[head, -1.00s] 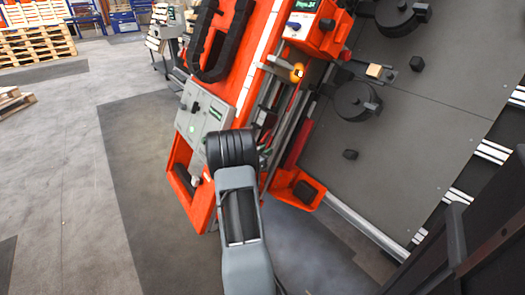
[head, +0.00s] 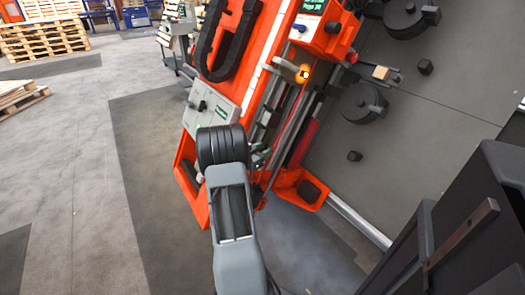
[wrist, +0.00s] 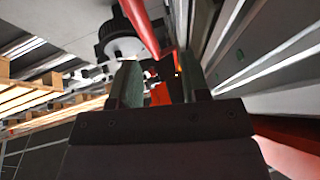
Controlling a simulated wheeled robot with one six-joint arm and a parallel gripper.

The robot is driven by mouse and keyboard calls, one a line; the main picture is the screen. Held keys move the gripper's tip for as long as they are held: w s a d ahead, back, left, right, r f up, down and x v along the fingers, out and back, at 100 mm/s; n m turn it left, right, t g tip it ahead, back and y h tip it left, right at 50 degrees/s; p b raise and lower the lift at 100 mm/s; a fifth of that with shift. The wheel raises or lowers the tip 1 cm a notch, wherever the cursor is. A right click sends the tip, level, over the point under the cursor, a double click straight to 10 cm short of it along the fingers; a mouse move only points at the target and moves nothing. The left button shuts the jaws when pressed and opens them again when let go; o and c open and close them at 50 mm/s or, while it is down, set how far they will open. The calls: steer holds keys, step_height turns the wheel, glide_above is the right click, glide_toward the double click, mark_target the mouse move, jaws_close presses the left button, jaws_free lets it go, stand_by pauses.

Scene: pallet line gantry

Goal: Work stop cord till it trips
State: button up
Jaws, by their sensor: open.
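I cannot make out a stop cord for certain. A red rod-like part (wrist: 140,27) comes down from the top of the wrist view towards the space between my fingers; whether it is the cord I cannot tell. A red bar (head: 303,143) also shows beside the grey rails of the orange machine (head: 262,83) in the head view. My gripper (wrist: 161,78) is open, with a greenish finger on each side. Nothing is clearly held between them. In the head view my arm hides most of the gripper, low beside the machine's rails.
A grey control panel (head: 209,108) is on the machine left of the rails. Wooden pallets (head: 45,40) stand at the back left.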

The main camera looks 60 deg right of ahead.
steer(key=shift+a, duration=0.1)
steer(key=p+v, duration=0.3)
steer(key=v, duration=1)
steer(key=shift+a, duration=0.3)
steer(key=shift+w, duration=0.1)
